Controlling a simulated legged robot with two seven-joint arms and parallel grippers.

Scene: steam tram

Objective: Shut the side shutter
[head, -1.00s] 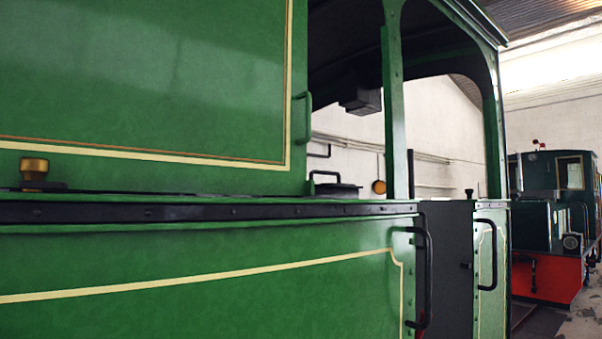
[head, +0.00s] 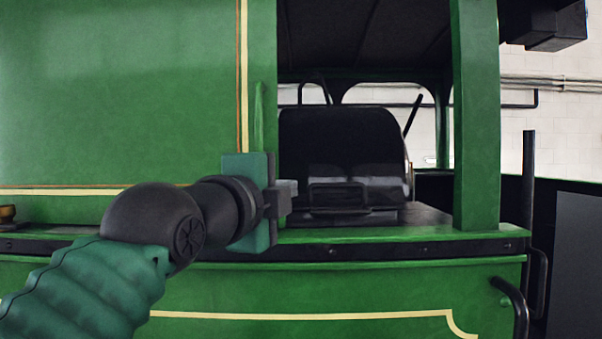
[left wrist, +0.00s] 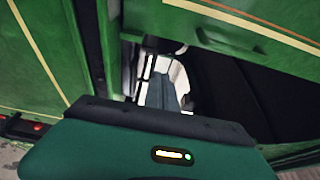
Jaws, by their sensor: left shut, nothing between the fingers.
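The side shutter (head: 120,90) is the large green panel with cream and orange lining at the left of the head view. A green upright handle (head: 258,118) stands on its right edge. To its right the side opening is uncovered, and the dark cab interior shows through. My left gripper (head: 288,196) is shut and empty, just below the handle, by the shutter's right edge and above the sill. I cannot tell whether it touches the panel. In the left wrist view its fingers (left wrist: 162,88) point into a gap between green panels. My right gripper is not in view.
A dark sill rail (head: 400,250) runs along the lower green side wall (head: 380,290). A green post (head: 475,120) bounds the opening on the right. A black handrail (head: 515,305) sticks out at the lower right. A brass knob (head: 7,213) sits at the far left.

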